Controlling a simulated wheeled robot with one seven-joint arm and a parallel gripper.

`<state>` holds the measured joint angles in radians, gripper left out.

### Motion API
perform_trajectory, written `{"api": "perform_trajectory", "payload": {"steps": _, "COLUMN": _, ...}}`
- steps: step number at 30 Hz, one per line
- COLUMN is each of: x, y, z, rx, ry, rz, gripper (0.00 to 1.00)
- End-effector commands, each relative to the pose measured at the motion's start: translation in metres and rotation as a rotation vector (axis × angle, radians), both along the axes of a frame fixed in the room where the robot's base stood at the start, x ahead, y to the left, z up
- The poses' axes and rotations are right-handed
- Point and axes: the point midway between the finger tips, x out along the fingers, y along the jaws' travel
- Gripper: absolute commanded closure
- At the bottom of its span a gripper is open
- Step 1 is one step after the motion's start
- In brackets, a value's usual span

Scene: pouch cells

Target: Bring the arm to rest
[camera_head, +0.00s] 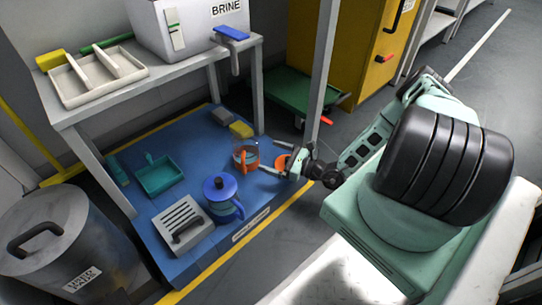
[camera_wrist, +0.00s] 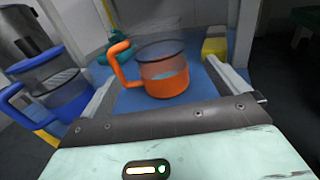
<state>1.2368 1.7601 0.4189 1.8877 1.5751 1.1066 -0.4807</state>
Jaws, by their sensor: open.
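My gripper (camera_head: 262,157) is open at the end of my outstretched arm, low over the front right edge of the blue mat (camera_head: 205,245). Its two fingers are spread apart in the wrist view (camera_wrist: 160,85) with nothing held. An orange mug (camera_head: 246,160) with a clear upper part stands upright on the mat, just ahead of the fingertips. In the wrist view the orange mug (camera_wrist: 164,82) appears between and beyond the fingers, its handle to the left. I see no finger pressed on it.
A blue lidded jug (camera_head: 221,194) and a grey slotted box (camera_head: 183,226) stand on the mat, with a teal tray (camera_head: 160,175) and a yellow block (camera_head: 241,130) behind. A shelf table (camera_head: 150,80) rises over the mat. A grey post (camera_head: 320,75) stands behind my gripper.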

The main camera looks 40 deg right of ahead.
Motion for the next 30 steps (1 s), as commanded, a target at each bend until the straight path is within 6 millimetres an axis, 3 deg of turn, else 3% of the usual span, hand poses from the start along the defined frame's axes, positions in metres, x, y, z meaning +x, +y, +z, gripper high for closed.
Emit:
{"api": "perform_trajectory", "payload": {"steps": 22, "x": -0.001, "y": 0.001, "z": 0.003, "rx": -0.011, "ry": -0.001, "rz": 0.025, "gripper": 0.01}}
{"api": "perform_trajectory", "payload": {"steps": 26, "x": -0.004, "y": 0.016, "z": 0.019, "rx": -0.078, "ry": -0.007, "rz": 0.166, "gripper": 0.01}}
{"api": "perform_trajectory", "payload": {"steps": 30, "x": -0.017, "y": 0.042, "z": 0.043, "rx": -0.208, "ry": -0.011, "rz": 0.415, "gripper": 0.01}}
